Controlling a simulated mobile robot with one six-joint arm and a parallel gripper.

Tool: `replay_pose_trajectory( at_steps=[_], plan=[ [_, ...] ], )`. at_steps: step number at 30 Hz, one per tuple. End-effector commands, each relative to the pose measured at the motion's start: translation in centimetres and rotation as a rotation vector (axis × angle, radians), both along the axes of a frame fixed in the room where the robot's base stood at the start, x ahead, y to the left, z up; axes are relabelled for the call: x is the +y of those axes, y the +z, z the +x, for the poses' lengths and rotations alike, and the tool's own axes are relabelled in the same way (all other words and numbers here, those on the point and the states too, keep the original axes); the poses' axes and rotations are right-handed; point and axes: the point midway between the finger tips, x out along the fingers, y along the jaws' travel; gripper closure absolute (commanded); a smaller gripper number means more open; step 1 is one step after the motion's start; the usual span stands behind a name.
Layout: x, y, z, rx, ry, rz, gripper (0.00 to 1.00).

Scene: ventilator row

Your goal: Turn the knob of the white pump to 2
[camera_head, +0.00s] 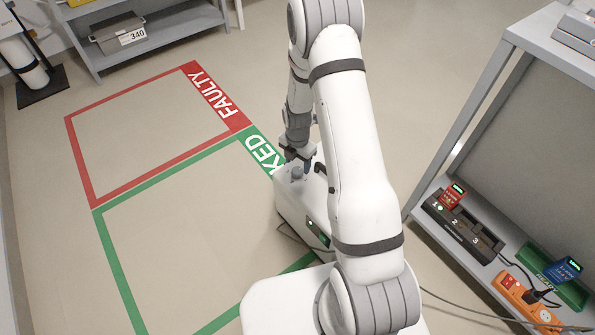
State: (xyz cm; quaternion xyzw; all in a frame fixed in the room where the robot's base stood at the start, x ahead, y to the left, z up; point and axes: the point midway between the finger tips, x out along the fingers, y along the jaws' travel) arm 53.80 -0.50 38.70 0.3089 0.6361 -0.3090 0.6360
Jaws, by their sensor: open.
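The white pump (291,204) stands on the floor in the middle of the view, partly hidden behind my white arm. Its side panel (317,229) shows small green lights. A small blue-grey knob (297,173) shows on its top. My gripper (299,163) points down at the pump's top, its dark fingers open just above or beside the knob. I cannot tell whether they touch it. The numbers around the knob are too small to read.
A red frame marked FAULTY (228,112) and a green frame (101,232) ending in KED lie on the floor. At right, a shelf (455,247) holds a numbered charger (461,232), a green READY tray (545,275) and an orange power strip (517,300). Cables cross the floor.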

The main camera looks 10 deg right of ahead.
Motion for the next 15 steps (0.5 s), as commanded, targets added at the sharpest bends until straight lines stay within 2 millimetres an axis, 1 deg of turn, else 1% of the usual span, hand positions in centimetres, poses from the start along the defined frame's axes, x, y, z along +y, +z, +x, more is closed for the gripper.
replay_pose_trajectory(
  at_steps=[1, 6, 10, 15],
  plan=[
    [0.0, -1.3, -0.1, 0.001, -0.001, 0.000, 0.43],
    [0.0, -3.2, -0.1, 0.001, -0.002, 0.000, 0.43],
    [0.0, -3.8, 0.0, 0.000, -0.002, 0.000, 0.43],
    [-0.1, -3.8, 0.0, -0.001, -0.003, 0.001, 0.43]
  ],
)
